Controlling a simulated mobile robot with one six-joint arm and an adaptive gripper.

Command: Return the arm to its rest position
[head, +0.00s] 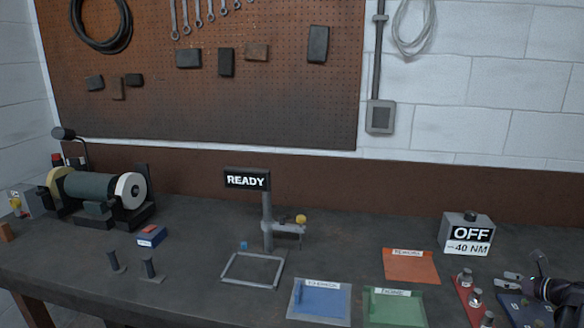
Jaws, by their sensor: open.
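My gripper (511,279) shows at the lower right edge of the head view, low over the dark bench (200,285). It is open and I see nothing between its fingers. Part of my arm shows behind it, and the rest is cut off by the frame edge. A dark blue mat or tray (517,312) lies under and in front of the gripper.
A red strip (468,303) with several metal pieces stands just left of the gripper. An "OFF -40 NM" box (467,234) is behind it. Orange (410,266), green (394,307) and blue (320,302) trays, a READY stand (267,222) and a bench grinder (95,187) stand further left.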

